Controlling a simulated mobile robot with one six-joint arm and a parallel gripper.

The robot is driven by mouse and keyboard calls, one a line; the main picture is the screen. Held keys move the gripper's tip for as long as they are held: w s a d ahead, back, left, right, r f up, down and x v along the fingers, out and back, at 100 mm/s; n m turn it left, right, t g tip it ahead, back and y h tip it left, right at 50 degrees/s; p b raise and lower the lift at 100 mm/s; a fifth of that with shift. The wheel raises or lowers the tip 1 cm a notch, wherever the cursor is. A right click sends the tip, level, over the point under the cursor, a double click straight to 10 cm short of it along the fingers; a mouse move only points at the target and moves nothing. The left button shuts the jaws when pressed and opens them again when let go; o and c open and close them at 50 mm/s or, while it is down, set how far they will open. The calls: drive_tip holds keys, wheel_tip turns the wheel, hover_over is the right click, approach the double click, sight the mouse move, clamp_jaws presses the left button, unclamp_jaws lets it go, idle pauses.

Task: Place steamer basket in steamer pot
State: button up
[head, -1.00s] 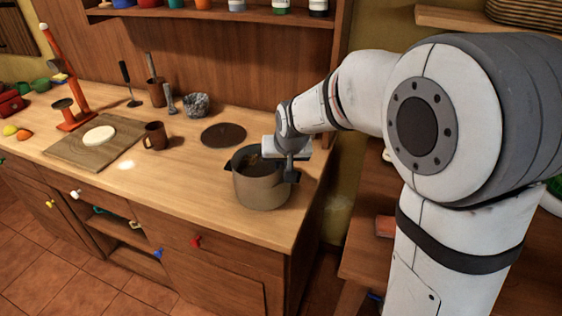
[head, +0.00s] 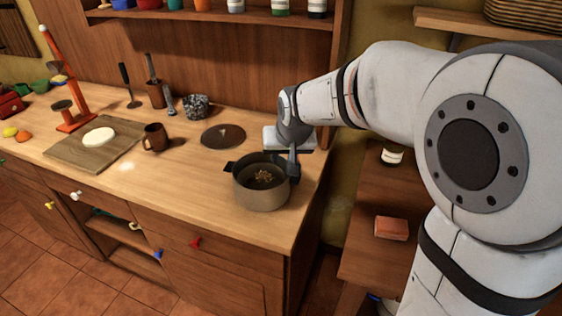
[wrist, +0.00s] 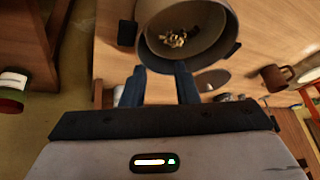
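The steamer pot (head: 262,197) is a grey-brown pot with dark side handles, upright near the counter's right end. It also shows at the top of the wrist view (wrist: 205,57). Small yellowish pieces (head: 264,177) lie inside it, also seen in the wrist view (wrist: 178,38). I cannot make out a separate steamer basket; any basket inside blends with the dark interior. My gripper (head: 293,161) is beside the pot's right rim, near its handle. In the wrist view my gripper (wrist: 160,71) has its two fingers apart, with nothing visibly held between them.
A round brown lid (head: 223,136) lies behind the pot. A brown mug (head: 155,137) and a cutting board (head: 78,151) stand further left. A lower side table at right holds a reddish block (head: 391,228).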

drive_tip(key=v, duration=0.8)
drive_tip(key=s+d+f+g, duration=0.1)
drive_tip(key=s+d+f, duration=0.1)
drive_tip(key=s+d, duration=0.2)
drive_tip(key=s+d+f+m+g+h, duration=0.1)
drive_tip(key=s+d+f, duration=0.2)
drive_tip(key=s, duration=0.6)
drive_tip(key=s+d+f, duration=0.3)
drive_tip(key=s+d, duration=0.3)
drive_tip(key=shift+d+f+g+h, duration=0.15)
drive_tip(key=shift+d+g+h, duration=0.2)
drive_tip(key=shift+g+h, duration=0.05)
